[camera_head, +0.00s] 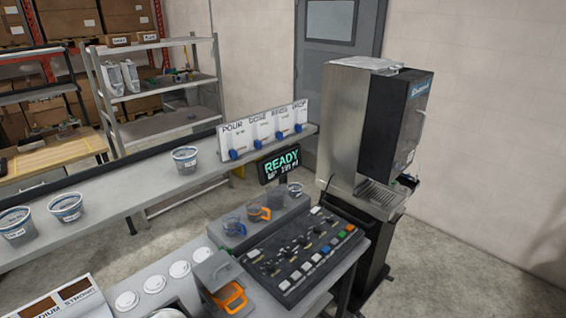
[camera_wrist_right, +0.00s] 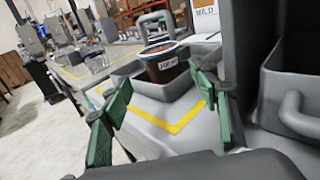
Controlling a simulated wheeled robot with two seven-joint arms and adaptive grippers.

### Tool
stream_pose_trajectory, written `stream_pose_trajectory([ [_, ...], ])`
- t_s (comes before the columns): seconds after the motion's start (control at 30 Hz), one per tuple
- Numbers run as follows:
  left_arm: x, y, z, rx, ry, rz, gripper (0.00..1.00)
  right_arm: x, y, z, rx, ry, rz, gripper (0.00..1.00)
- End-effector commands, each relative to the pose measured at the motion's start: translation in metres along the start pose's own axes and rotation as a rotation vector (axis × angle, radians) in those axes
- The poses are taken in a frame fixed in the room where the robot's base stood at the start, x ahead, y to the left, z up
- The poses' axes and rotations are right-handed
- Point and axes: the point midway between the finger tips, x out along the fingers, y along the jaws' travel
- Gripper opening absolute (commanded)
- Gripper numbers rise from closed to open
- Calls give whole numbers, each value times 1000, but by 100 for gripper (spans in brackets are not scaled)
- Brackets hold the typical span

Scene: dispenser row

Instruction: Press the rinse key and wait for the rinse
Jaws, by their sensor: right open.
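Several white cards with blue knobs stand in a row on the long shelf in the head view. The third card appears to read RINSE (camera_head: 280,118), though the lettering is small. A black key panel (camera_head: 290,262) with white, blue, green, orange and red keys lies on the grey counter; its key labels are unreadable. A dark display (camera_head: 281,164) reads READY in green, with a second line unclear. My right gripper (camera_wrist_right: 158,112) shows in the wrist view, its green-padded fingers spread and nothing between them. My left gripper is not in view.
A labelled cup with dark brown contents (camera_wrist_right: 163,66) sits in a grey tray beyond my right fingers. A grey bin with a handle (camera_wrist_right: 295,110) is close at right. White-rimmed tubs (camera_head: 185,158) stand on the shelf. A tall steel machine (camera_head: 350,125) stands at right.

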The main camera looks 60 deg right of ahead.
Motion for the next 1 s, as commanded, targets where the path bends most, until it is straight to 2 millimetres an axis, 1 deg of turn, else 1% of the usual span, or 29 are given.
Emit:
stream_pose_trajectory([
  [0.03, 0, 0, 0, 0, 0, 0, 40, 0, 0, 0, 0, 0, 0, 51],
  [0.07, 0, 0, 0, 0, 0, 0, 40, 0, 0, 0, 0, 0, 0, 49],
  [0.77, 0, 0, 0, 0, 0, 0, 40, 0, 0, 0, 0, 0, 0, 0],
  [1.0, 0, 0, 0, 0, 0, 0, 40, 0, 0, 0, 0, 0, 0, 0],
])
